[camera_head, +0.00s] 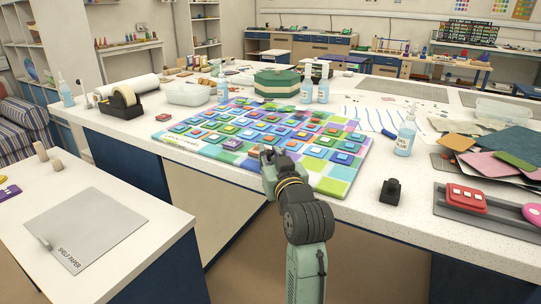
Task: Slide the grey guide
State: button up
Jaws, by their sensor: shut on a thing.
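My gripper (267,157) is at the near edge of a panel of coloured square tiles (335,186) on the white worktop. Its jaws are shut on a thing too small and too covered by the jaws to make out. No piece is plainly recognisable as the grey guide. A long grey strip (472,214) lies at the right front of the worktop, well apart from my gripper. A red block with pale dots (467,198) and a pink object (533,213) are on this strip.
A small black knobbed object (391,191) stands between my arm and the grey strip. A lower table at left holds a grey shelf-paper sheet (95,225).

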aim_at(239, 159)
grip_shut()
jog(key=w+a, duration=0.1)
jog(key=a, duration=0.1)
jog(key=w+a+p, duration=0.1)
jog(key=w+a, duration=0.1)
jog(key=a, duration=0.1)
jog(key=w+a, duration=0.2)
jog(key=a, duration=0.1)
jog(key=shift+w, duration=0.2)
jog(key=o, duration=0.8)
grip_release()
jog(key=shift+s, duration=0.1)
jog(key=s, duration=0.4)
jog(key=s+d, duration=0.1)
jog(key=s, duration=0.2)
jog(key=s+d, duration=0.1)
jog(key=s, duration=0.3)
jog(key=shift+s+d, duration=0.2)
jog(key=shift+s, duration=0.15)
